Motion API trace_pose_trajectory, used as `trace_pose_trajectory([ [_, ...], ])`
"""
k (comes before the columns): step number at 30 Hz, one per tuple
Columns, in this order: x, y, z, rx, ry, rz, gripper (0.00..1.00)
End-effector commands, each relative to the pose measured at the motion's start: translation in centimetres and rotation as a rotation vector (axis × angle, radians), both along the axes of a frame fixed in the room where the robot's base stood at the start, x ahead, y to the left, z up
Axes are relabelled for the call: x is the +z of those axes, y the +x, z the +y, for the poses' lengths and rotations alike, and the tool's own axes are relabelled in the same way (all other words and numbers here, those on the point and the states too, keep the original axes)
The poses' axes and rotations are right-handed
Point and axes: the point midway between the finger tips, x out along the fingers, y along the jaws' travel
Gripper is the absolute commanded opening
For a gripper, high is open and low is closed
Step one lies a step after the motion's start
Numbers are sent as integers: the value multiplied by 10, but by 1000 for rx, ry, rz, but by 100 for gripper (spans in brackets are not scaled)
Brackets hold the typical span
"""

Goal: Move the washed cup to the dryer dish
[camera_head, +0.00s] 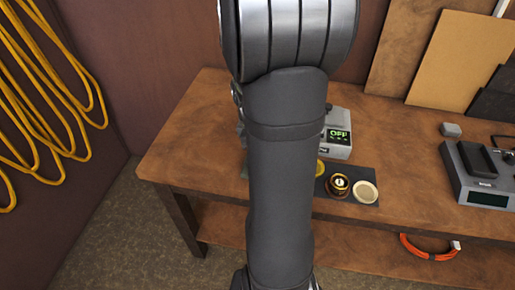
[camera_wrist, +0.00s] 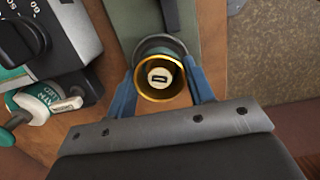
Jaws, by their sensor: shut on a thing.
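In the wrist view, my gripper (camera_wrist: 160,84) has its two blue fingers on either side of a gold-rimmed round cup (camera_wrist: 160,97) and is shut on it. The cup's open end faces the camera, and a pale round piece with a dark slot shows inside. A grey-green round part (camera_wrist: 159,44) shows just beyond the cup, over a green strip (camera_wrist: 150,15). I cannot tell whether the cup touches it. In the head view my arm hides the gripper and cup. A pale round dish (camera_head: 365,192) lies on a dark mat there; I cannot tell which dish is the dryer dish.
A dark and gold round item (camera_head: 338,186) sits beside the pale dish. A device reading OFF (camera_head: 337,138) stands behind the mat. Bare bench lies right of the mat.

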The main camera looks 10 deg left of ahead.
Motion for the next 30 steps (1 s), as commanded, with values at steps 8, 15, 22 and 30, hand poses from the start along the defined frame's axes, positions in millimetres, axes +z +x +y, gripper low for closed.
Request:
trace_pose_trajectory([
  [8, -2, 0, 0, 0, 0, 0, 25],
  [15, -7, 0, 0, 0, 0, -1, 25],
  [22, -12, 0, 0, 0, 0, 0, 25],
  [30, -12, 0, 0, 0, 0, 0, 57],
])
